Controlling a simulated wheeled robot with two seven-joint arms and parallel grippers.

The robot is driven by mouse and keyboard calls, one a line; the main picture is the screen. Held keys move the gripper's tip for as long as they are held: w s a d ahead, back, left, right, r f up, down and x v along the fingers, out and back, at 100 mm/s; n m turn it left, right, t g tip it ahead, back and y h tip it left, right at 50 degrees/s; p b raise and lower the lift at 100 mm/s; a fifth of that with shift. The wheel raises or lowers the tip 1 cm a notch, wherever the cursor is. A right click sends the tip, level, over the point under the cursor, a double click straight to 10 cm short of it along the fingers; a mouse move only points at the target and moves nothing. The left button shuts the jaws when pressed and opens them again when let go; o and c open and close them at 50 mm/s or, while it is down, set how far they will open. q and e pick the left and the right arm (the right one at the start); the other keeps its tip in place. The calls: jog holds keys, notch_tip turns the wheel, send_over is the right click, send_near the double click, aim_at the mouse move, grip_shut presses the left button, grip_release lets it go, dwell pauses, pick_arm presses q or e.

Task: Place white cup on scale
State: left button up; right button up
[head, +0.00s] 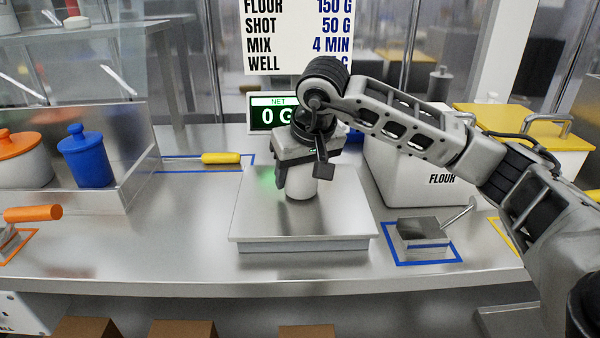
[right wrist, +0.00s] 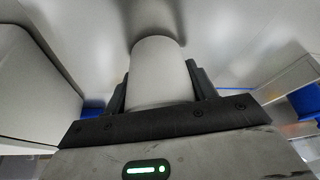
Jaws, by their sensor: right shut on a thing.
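The white cup (head: 301,187) is at the middle of the steel scale (head: 262,222) in the head view. It looks upright, and its base seems at or just above the plate; I cannot tell if it touches. The scale's display (head: 275,114) behind reads NET 0 G. My right gripper (head: 298,178) comes down over the cup and is shut on it, hiding its upper part. In the right wrist view the cup (right wrist: 160,70) fills the space between the two fingers (right wrist: 160,95). My left gripper is not in view.
A white flour bin (head: 405,175) with a yellow lid stands right of the scale. A steel scoop (head: 424,234) lies in a blue outline at front right. A yellow-handled tool (head: 221,158) lies behind left. A blue jar (head: 86,158) stands farther left.

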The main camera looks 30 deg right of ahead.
jog(key=shift+f, duration=0.15)
jog(key=shift+f, duration=0.15)
jog(key=o, duration=1)
jog(key=shift+r, duration=0.3)
jog(key=shift+s+r, duration=0.1)
jog(key=shift+r, duration=0.25)
jog(key=v, duration=1.1)
jog(key=shift+s, duration=0.15)
